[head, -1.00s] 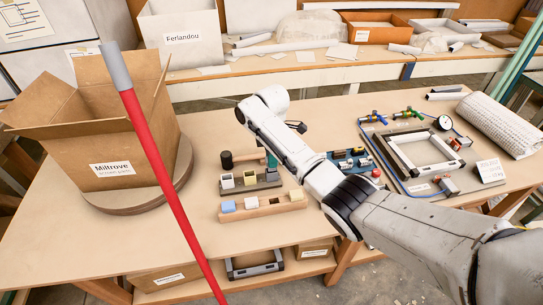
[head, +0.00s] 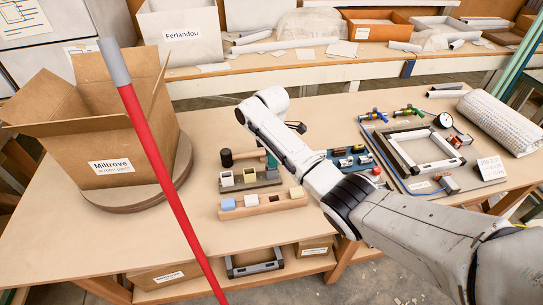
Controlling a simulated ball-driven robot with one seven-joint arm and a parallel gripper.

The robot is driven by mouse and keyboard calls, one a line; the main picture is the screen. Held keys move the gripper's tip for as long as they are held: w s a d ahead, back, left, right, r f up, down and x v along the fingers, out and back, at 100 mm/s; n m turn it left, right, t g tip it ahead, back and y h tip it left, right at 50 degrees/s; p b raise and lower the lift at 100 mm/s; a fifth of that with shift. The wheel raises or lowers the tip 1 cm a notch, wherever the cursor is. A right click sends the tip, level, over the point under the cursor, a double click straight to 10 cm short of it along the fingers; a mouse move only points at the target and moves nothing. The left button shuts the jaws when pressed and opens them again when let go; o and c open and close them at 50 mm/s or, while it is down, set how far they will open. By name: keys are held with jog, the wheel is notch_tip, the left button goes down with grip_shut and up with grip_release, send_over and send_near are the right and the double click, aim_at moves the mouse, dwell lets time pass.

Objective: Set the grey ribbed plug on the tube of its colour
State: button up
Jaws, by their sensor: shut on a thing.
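I cannot make out the grey ribbed plug in the head view. My white arm reaches in from the lower right, and its bent far end is above the middle of the bench. A blue tray (head: 333,154) just right of the forearm holds several small dark and grey cylindrical pieces (head: 345,162), partly covered by the arm. They are too small to tell whether the grey tube is among them.
A wooden block (head: 262,207) with coloured cubes and a dark holder (head: 262,182) lie left of the arm. A carton (head: 90,140) stands at left behind a red pole (head: 165,175). A framed board (head: 412,158) with hoses lies right. The bench's front left is clear.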

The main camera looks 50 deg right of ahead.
jog(key=o, duration=1.2)
jog(key=shift+r, duration=0.1)
jog(key=shift+r+p, duration=3.45)
